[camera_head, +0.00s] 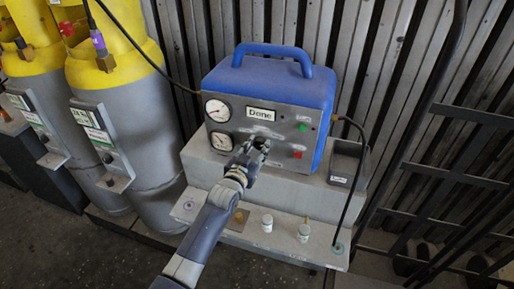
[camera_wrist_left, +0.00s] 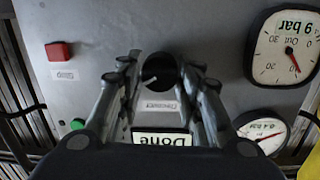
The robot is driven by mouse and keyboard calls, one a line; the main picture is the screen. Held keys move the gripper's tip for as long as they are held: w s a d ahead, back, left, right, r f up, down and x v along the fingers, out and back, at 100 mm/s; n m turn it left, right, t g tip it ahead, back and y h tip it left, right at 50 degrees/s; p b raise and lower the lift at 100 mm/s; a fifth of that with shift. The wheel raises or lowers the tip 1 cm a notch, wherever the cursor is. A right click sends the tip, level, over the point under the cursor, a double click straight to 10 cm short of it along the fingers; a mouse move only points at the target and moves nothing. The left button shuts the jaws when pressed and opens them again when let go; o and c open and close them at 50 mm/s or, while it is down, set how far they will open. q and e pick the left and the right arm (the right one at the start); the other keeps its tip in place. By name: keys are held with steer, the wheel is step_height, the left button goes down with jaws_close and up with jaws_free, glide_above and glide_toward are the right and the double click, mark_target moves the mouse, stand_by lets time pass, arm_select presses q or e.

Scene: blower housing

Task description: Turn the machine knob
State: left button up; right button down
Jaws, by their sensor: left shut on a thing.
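The blue machine (camera_head: 272,82) with a grey front panel stands on a concrete block. Its display (camera_head: 262,114) reads "Done". The black round knob (camera_wrist_left: 160,71) is on the panel, shown upside down in the left wrist view; in the head view my gripper mostly hides it. My left gripper (camera_head: 254,150) is at the panel below the display, and its fingers (camera_wrist_left: 162,80) are shut around the knob, one on each side. My right gripper is in neither view.
Two gauges (camera_head: 218,111) (camera_head: 222,141) sit left of the knob. A green button (camera_head: 303,127) and a red button (camera_head: 298,155) are on its right. Yellow-topped gas cylinders (camera_head: 120,120) stand at left, a black metal rack (camera_head: 440,180) at right. Small capped bottles (camera_head: 304,232) stand on the front ledge.

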arm_select(q)
steer(key=o, duration=1.1)
steer(key=shift+c, duration=0.2)
steer(key=v, duration=1.2)
steer(key=shift+f, duration=0.1)
